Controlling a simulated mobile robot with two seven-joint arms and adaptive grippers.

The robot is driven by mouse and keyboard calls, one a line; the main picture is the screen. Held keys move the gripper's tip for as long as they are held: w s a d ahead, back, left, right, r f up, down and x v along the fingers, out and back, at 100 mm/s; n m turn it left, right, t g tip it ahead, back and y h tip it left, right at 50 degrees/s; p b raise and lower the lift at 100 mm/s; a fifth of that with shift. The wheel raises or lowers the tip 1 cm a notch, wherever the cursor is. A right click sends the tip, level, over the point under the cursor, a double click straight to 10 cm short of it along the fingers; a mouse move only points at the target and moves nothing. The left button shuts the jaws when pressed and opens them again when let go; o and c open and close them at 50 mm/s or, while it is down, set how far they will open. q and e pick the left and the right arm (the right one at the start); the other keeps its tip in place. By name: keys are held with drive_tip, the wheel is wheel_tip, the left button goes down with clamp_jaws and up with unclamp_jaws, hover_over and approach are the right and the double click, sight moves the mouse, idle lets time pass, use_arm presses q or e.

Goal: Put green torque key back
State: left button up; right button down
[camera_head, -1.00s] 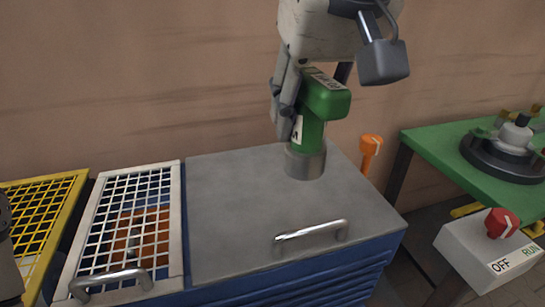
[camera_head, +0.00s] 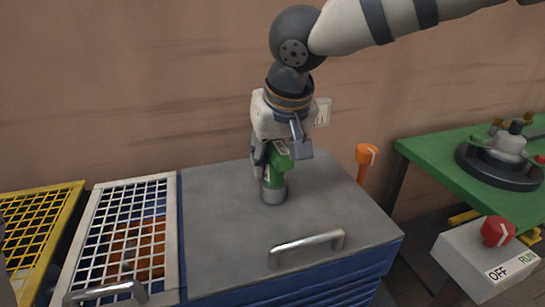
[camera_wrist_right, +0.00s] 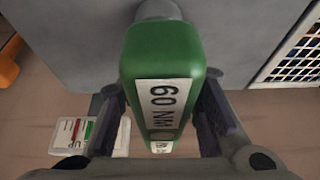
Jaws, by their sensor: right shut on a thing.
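The green torque key (camera_head: 278,160) is in my right gripper (camera_head: 268,158), upright, with its grey metal socket end (camera_head: 273,192) down at the grey cabinet lid (camera_head: 225,225). I cannot tell whether the socket end touches the lid. In the right wrist view the key's green body (camera_wrist_right: 172,50) carries a white "60 NM" label and sits between the two dark fingers of the right gripper (camera_wrist_right: 160,115). My left gripper does not show clearly.
The blue cabinet has a metal handle (camera_head: 307,245) on its lid. A white mesh cover (camera_head: 172,215) and a yellow mesh cover (camera_head: 75,200) lie left. An orange-topped post (camera_head: 367,155), green table (camera_head: 425,153) and switch box (camera_head: 465,258) stand right. A white panel (camera_head: 322,112) is on the wall.

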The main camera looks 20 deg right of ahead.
sight(284, 147)
drive_tip(key=shift+f, duration=0.15)
drive_tip(key=c, duration=1.2)
unclamp_jaws()
drive_tip(key=shift+o, duration=0.2)
drive_tip(key=v, duration=1.2)
